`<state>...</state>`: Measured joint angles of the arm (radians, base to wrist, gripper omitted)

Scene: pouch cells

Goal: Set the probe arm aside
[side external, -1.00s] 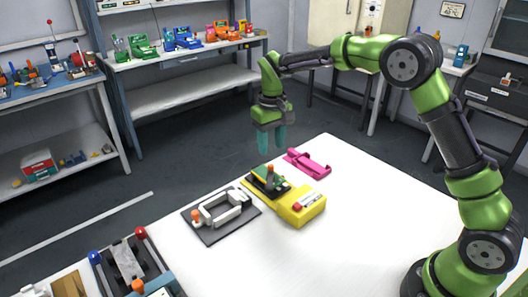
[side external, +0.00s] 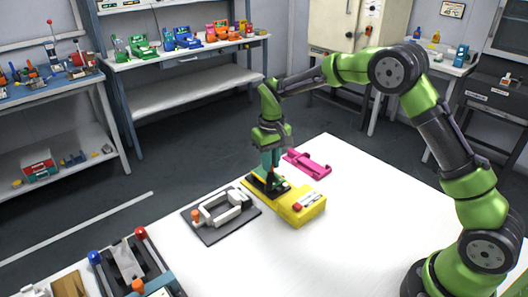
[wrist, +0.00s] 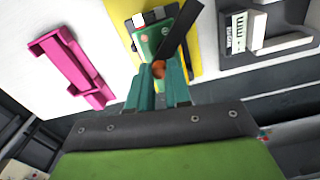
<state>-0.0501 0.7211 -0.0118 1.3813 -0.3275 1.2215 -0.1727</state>
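The yellow fixture (side external: 306,208) stands on the white table and carries a green board; it also shows in the wrist view (wrist: 117,12). The probe arm is a black bar (wrist: 183,30) with an orange knob (wrist: 158,69), and it lies across the green board (wrist: 150,40). My gripper (side external: 271,172) points down over the fixture's far end. In the wrist view its teal fingertips (wrist: 161,70) are close together, one on each side of the orange knob, and appear shut on it. In the side view the fingers mostly hide the knob.
A pink cradle (side external: 307,163) lies empty behind the fixture. A dark plate with a white frame (side external: 222,209) and an orange knob lies to the left. A dark unit with blue and red knobs (side external: 130,262) is at front left. The table's right middle is clear.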

